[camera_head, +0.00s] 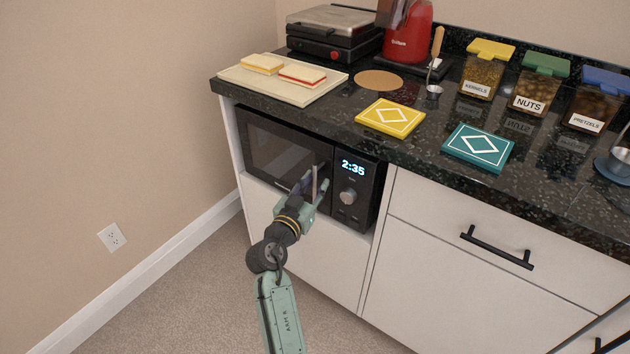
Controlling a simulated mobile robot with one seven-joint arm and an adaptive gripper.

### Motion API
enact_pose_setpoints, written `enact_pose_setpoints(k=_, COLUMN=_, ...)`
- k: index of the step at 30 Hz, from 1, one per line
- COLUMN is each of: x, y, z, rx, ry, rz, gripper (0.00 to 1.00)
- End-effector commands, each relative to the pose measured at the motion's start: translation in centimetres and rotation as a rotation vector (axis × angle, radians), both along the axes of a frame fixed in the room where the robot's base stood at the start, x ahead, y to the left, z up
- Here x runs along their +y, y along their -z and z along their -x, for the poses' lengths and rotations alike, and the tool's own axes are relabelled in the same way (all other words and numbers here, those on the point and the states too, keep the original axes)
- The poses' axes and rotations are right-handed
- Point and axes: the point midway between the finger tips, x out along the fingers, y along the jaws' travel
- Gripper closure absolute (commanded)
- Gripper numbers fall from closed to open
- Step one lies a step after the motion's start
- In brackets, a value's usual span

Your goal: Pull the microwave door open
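The black microwave (290,150) sits in a niche under the counter. Its dark-windowed door is on the left, and its control panel (348,192) with a lit 2:35 display and a knob is on the right. The door looks shut, flush with the front. My gripper (314,186) is in front of the door's right edge, beside the control panel. A thin, light vertical bar shows at the fingers; I cannot tell whether it is the handle or a finger. The gripper hides that part of the door, and whether it touches or grips anything is unclear.
The dark stone counter (420,155) juts above the microwave. It carries a board (285,90) with sandwiches, yellow (390,117) and teal (478,147) tiles, and labelled jars (535,93). A drawer handle (497,247) sticks out at right. Carpet (190,290) is free at left.

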Motion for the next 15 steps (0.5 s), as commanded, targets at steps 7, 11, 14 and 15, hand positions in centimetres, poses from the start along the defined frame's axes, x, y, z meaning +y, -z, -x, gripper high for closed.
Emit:
enact_pose_setpoints(k=7, x=-0.2, y=0.03, z=-0.44, rx=0.0, ry=0.0, rz=0.0, gripper=0.71)
enact_pose_setpoints(k=11, x=-0.19, y=0.02, z=-0.42, rx=0.0, ry=0.0, rz=0.0, gripper=0.73)
enact_pose_setpoints(k=14, x=-0.18, y=0.02, z=-0.41, rx=0.0, ry=-0.001, rz=0.0, gripper=0.8)
enact_pose_setpoints(k=15, x=-0.18, y=0.02, z=-0.41, rx=0.0, ry=-0.001, rz=0.0, gripper=0.82)
